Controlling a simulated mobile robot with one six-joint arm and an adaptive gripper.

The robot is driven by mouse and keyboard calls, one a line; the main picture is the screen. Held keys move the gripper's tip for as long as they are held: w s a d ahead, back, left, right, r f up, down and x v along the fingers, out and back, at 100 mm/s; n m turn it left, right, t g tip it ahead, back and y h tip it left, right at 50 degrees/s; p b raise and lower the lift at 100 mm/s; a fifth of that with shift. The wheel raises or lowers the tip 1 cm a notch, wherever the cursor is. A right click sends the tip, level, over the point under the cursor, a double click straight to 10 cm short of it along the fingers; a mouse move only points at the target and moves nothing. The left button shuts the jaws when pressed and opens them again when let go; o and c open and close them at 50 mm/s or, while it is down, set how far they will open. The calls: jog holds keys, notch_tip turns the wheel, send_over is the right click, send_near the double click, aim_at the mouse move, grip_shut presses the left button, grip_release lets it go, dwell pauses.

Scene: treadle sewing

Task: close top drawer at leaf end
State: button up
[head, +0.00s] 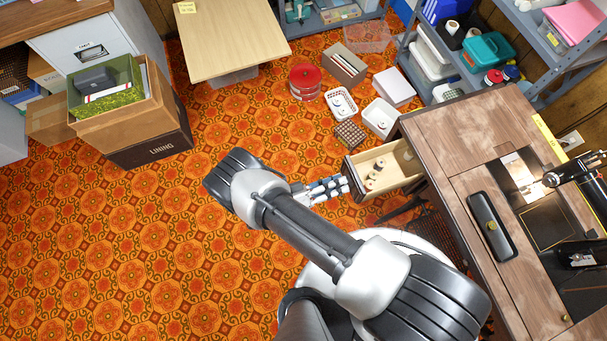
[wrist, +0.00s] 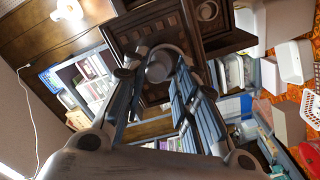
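The top drawer (head: 366,194) at the leaf end of the wooden sewing table (head: 455,121) is pulled out. Several thread spools (head: 373,178) lie in it. My gripper (head: 345,184) is at the drawer's front in the head view. In the wrist view, the dark panelled drawer front (wrist: 128,38) faces my gripper (wrist: 166,72). A round knob (wrist: 160,66) shows between its fingers, which stand apart. Whether the fingers touch the knob cannot be told.
A brown grid basket (head: 349,134) and white baskets (head: 381,118) stand on the floor behind the drawer. The patterned carpet (head: 130,240) is clear at left. A black machine part (head: 492,226) lies on the tabletop.

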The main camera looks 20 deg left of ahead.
jog(key=v, duration=1)
jog(key=shift+s, duration=0.15)
dwell(0.4)
dwell(0.6)
